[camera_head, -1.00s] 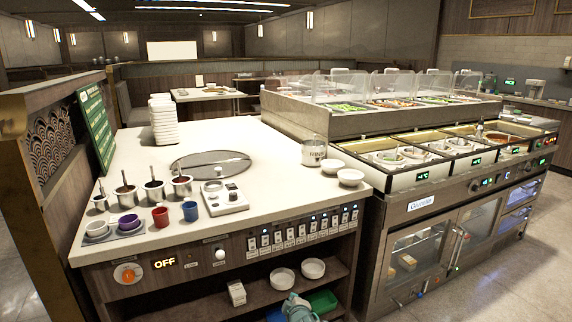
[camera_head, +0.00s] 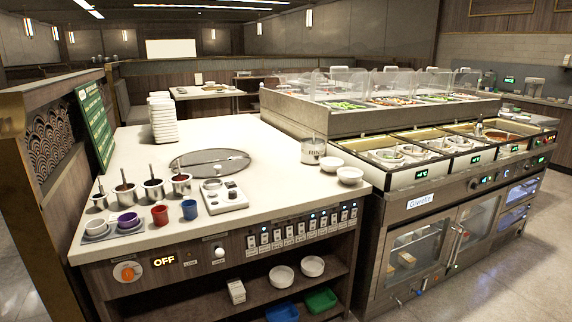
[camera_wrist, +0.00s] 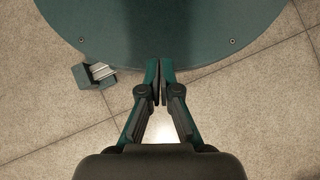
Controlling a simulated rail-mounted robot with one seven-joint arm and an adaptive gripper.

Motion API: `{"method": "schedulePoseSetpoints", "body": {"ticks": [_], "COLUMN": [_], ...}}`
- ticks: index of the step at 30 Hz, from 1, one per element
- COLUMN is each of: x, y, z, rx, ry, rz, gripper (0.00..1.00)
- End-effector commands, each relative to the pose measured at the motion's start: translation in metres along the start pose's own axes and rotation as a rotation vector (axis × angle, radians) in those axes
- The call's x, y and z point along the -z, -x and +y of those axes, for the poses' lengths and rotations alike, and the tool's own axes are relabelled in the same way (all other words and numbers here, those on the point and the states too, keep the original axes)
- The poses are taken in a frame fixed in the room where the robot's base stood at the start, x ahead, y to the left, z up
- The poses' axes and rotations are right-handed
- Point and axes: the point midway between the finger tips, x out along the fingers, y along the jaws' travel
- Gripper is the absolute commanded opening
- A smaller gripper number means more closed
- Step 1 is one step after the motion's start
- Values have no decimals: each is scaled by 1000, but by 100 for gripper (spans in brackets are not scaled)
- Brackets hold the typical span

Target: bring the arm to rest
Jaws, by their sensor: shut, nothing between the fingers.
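My gripper (camera_wrist: 158,88) shows in the wrist view, pointing down over the tiled floor. Its two teal and black fingers are shut with their tips together, and nothing is held. A dark teal round plate, which looks like my own base, lies beyond the fingertips at the top of that view. No part of my arm or gripper shows in the head view now.
In the head view, a counter (camera_head: 250,150) carries several sauce wells (camera_head: 153,188), cups, a white control box (camera_head: 225,198) and bowls (camera_head: 349,175). Its lower shelf holds bowls, a blue tray (camera_head: 282,312) and a green tray (camera_head: 320,299). A food bar (camera_head: 425,203) stands right. Floor (camera_wrist: 45,120) surrounds my gripper.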

Motion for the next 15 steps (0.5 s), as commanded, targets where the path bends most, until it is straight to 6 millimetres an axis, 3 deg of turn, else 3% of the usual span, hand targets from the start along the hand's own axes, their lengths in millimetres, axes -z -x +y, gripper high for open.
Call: {"method": "schedulePoseSetpoints", "body": {"ticks": [7, 9, 15], "x": [-36, -46, -64], "y": [-54, -30, 2], "z": [6, 6, 7], "rx": [49, 47, 44], "ry": [-41, -39, -38], "rz": [-118, -90, -36], "gripper": [0, 0, 0]}}
